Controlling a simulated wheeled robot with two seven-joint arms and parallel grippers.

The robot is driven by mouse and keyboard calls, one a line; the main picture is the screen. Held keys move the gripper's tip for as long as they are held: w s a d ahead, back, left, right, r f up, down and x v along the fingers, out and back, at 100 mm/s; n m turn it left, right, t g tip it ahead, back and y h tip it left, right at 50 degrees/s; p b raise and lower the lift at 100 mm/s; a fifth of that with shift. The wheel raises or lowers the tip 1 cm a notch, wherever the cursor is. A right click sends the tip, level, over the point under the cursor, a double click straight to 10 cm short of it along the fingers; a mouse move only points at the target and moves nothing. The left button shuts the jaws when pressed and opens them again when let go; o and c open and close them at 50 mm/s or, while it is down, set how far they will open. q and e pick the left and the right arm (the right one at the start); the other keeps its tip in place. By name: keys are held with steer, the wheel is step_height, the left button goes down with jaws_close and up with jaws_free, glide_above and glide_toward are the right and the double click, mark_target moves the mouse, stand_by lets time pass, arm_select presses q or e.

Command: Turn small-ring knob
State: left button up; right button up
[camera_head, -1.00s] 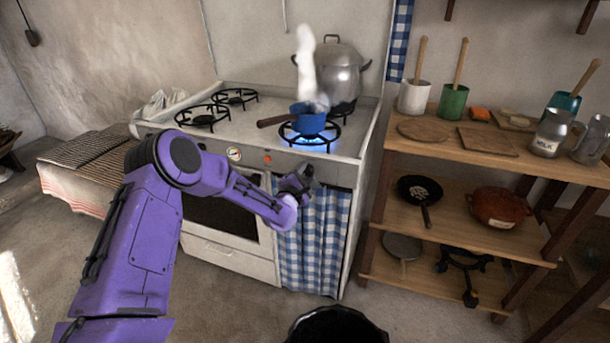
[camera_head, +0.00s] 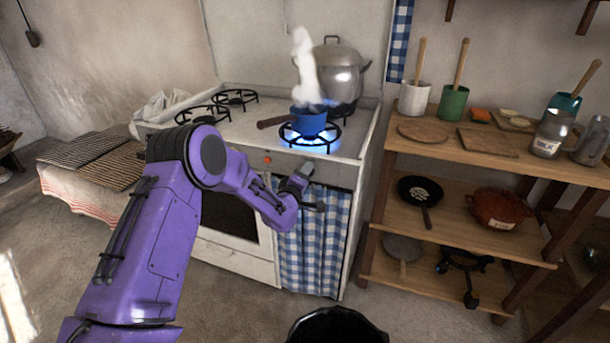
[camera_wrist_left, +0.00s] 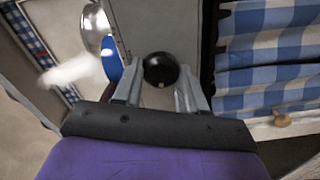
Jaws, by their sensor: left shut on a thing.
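A round black knob (camera_wrist_left: 161,69) sits on the stove front, between the two fingers of my left gripper (camera_wrist_left: 160,88) in the left wrist view. The gripper is shut on it. In the head view the left gripper (camera_head: 301,179) is at the stove's front panel, below the lit ring, and hides the knob. The lit ring (camera_head: 311,139) burns with a blue flame under a small blue saucepan (camera_head: 309,121), which steams. My right gripper is not in view.
A large lidded metal pot (camera_head: 341,76) stands behind the saucepan. The saucepan's dark handle (camera_head: 273,121) points left. A blue checked curtain (camera_head: 308,250) hangs below the panel. Wooden shelves (camera_head: 450,249) with pans stand right of the stove (camera_head: 354,146). A red light (camera_head: 267,160) is on the panel.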

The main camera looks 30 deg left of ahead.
arm_select(q)
steer(key=m, duration=0.8)
steer(key=m+b, duration=0.1)
steer(key=m, duration=0.7)
steer(key=shift+d+m+b, duration=0.2)
steer(key=shift+m+b, duration=0.1)
steer(key=shift+m, duration=0.4)
steer(key=o, duration=1.1)
steer(key=shift+c, duration=0.2)
steer(key=v, duration=1)
steer(key=shift+s, duration=0.25)
